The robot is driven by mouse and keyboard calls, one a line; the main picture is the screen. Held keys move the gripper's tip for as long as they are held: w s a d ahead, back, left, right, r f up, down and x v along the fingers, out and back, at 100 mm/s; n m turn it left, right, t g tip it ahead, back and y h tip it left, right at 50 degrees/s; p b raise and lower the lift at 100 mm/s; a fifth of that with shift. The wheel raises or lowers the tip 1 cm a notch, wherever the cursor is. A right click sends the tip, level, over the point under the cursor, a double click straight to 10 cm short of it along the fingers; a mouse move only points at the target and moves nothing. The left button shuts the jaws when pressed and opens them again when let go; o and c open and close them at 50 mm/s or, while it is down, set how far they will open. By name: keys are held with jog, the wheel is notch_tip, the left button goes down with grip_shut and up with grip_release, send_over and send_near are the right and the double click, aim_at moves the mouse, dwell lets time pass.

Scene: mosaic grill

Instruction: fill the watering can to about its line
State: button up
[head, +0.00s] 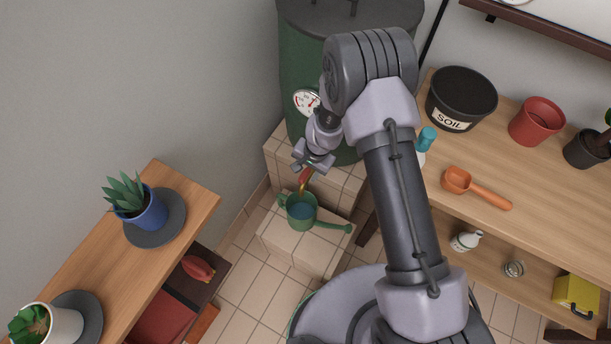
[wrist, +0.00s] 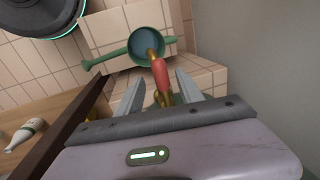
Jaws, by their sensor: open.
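The green watering can (head: 288,219) stands upright on a tiled step, its long spout pointing right in the head view. Blue water shows inside it; I cannot make out a fill line. It also shows in the wrist view (wrist: 132,52). A brass tap (wrist: 151,53) with a red lever (wrist: 160,78) reaches over the can's opening. My gripper (head: 304,170) is just above the can, in front of the green tank (head: 300,60). In the wrist view my gripper (wrist: 158,90) is open, with the red lever between its fingers. I cannot tell whether water is running.
A round gauge (head: 306,102) is on the tank. On the right, a wooden bench (head: 500,165) holds a black soil pot (head: 460,100), a red pot (head: 537,122) and an orange scoop (head: 475,188). On the left, a shelf holds a potted plant (head: 144,208).

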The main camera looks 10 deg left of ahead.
jog(key=shift+w+a+f, duration=0.1)
jog(key=shift+a+f, duration=0.05)
jog(key=shift+f, duration=0.55)
jog(key=shift+w+a+f, duration=0.1)
jog(key=shift+f, duration=0.55)
grip_shut()
jog(key=shift+r, duration=0.1)
dwell(0.3)
